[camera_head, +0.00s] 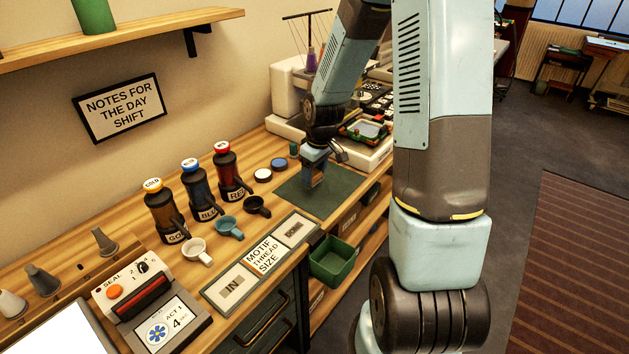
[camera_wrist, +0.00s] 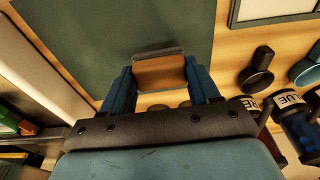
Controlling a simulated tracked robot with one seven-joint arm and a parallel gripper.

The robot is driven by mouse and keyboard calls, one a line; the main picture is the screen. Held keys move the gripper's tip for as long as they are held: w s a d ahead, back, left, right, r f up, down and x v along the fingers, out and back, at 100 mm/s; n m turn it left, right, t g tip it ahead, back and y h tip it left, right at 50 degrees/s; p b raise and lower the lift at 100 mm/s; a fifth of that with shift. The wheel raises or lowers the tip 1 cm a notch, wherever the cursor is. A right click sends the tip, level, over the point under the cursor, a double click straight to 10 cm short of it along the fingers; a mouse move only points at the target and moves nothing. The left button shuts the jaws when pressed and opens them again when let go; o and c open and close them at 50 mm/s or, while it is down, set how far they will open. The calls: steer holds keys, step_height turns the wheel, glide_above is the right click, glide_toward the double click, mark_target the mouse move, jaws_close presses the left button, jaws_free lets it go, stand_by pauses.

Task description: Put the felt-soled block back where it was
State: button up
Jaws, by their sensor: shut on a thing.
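My gripper (camera_head: 313,183) is over the dark green mat (camera_head: 332,204), near its left back part in the head view. It is shut on a wooden block with a dark grey layer on one side. The block (camera_wrist: 161,75) shows between the two blue fingers in the wrist view, its grey layer (camera_wrist: 158,53) at the far edge. I cannot tell whether the block touches the mat or hangs just above it. In the wrist view, the mat (camera_wrist: 95,30) reaches under and beyond the block.
Gold, blue and red bottles (camera_head: 229,172) stand left of the mat, with small cups (camera_head: 229,227) before them. Two round lids (camera_head: 263,175) lie close to the gripper. A sewing machine (camera_head: 290,88) stands behind. The mat's front part is clear.

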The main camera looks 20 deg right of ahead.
mark_target(315, 174)
steer(key=shift+w+f, duration=0.15)
steer(key=shift+f, duration=1.65)
steer(key=o, duration=1)
steer(key=shift+f, duration=0.1)
